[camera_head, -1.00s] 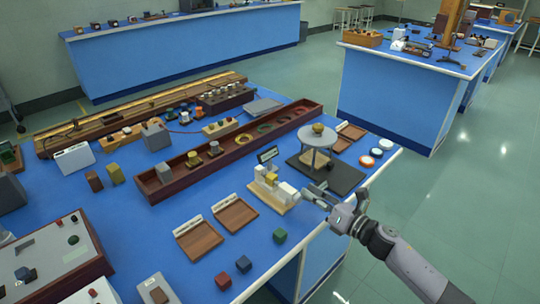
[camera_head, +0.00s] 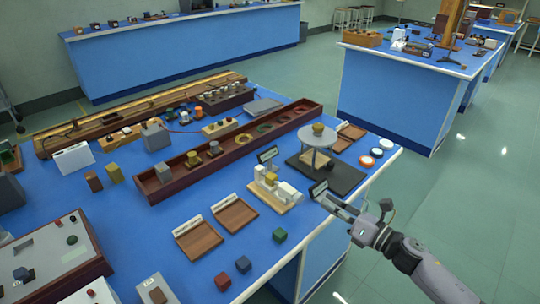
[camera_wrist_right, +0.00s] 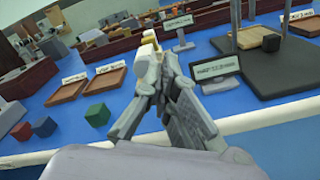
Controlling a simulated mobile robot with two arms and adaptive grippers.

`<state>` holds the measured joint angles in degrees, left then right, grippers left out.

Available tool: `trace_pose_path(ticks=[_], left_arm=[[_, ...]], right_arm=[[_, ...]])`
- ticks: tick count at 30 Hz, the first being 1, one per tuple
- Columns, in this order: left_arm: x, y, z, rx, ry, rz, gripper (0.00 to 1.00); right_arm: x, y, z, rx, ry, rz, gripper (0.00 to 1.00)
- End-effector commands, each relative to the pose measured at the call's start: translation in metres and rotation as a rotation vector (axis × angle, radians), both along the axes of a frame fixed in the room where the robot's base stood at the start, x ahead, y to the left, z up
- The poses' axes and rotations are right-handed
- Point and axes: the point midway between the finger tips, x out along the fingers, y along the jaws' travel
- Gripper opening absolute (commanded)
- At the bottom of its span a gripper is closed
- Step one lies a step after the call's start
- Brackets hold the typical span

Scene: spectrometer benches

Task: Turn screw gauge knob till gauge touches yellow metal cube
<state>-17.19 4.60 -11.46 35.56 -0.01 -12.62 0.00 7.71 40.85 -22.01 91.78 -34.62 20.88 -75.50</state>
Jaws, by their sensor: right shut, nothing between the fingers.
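The screw gauge (camera_head: 284,192) is a white device on a pale wooden base at the middle right of the blue bench. A small yellow cube (camera_head: 270,178) sits at its left part; I cannot tell whether the gauge touches it. The white knob end points right, towards my right gripper (camera_head: 320,190). That gripper is shut and empty, a little right of the knob and apart from it. My left gripper is out of view.
A round stand (camera_head: 318,140) on a dark board (camera_head: 345,178) is behind the gripper. A black label sign (camera_wrist_right: 214,68) stands close right of the fingers. Wooden trays (camera_head: 234,214) and small cubes (camera_head: 279,235) lie nearer the front edge. Open floor is at right.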

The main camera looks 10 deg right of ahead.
Motion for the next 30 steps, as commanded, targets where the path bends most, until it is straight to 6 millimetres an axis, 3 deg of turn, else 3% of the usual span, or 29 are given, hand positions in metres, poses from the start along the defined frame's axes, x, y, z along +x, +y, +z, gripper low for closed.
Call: trace_pose_path(ticks=[7,15,20,25,30], left_arm=[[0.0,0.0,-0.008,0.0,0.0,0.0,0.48],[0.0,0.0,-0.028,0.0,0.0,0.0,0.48],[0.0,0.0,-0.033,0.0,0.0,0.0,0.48],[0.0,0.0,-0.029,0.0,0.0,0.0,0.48],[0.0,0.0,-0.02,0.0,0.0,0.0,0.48]], right_arm=[[-0.009,0.011,-0.005,-0.124,-0.096,0.013,0.0],[-0.032,0.033,-0.006,-0.58,-0.458,0.017,0.0],[-0.04,0.037,-0.003,-0.766,-0.6,0.005,0.0],[-0.037,0.041,0.001,-0.83,-0.647,-0.002,0.0],[-0.021,0.053,0.003,-0.827,-0.646,-0.003,0.0]])
